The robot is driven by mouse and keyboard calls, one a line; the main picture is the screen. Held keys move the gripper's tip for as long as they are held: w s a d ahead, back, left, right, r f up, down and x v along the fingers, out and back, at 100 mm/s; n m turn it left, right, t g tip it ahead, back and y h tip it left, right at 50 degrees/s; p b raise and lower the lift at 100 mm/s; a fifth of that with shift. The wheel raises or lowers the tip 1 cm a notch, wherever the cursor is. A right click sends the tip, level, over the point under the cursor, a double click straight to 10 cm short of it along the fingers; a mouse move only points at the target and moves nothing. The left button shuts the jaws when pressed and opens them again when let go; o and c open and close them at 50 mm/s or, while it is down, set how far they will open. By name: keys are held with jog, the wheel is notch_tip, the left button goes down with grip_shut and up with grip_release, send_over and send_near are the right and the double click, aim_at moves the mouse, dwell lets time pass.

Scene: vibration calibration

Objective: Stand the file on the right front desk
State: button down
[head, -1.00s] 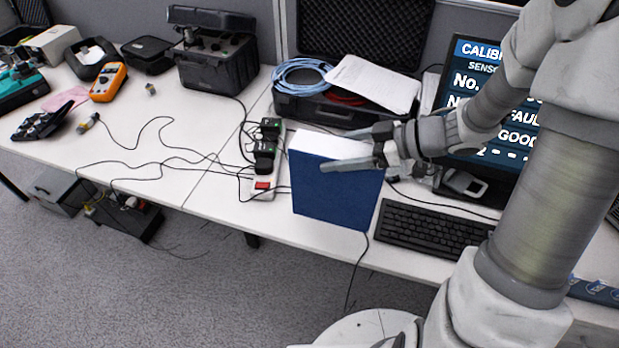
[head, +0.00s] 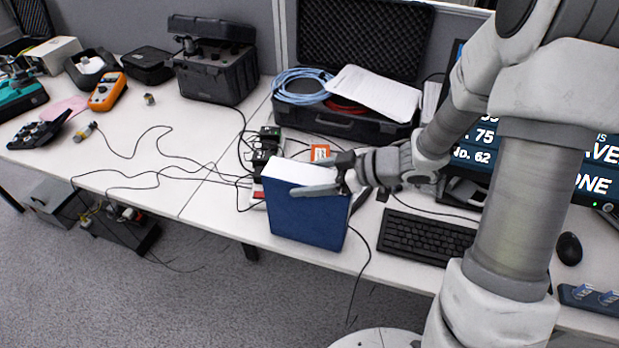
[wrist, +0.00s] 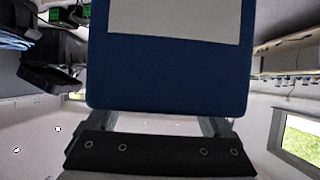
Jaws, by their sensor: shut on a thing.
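The file (head: 305,215) is a dark blue box-like binder with a white top, upright in the head view. My gripper (head: 330,176) is shut on its upper part, coming in from the right. The file's lower edge overlaps the front edge of the right front desk (head: 222,212); I cannot tell whether it touches the desk. In the wrist view the file (wrist: 170,75) fills the middle, blue with a pale panel, between the fingers.
A black keyboard (head: 428,236) lies right of the file, with a mouse (head: 569,249) farther right. A power strip with plugs (head: 265,165) and an orange item (head: 320,152) are behind it. An open black case (head: 345,120) stands at the back. Cables cross the desk on the left.

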jog(key=shift+f, duration=0.1)
grip_release()
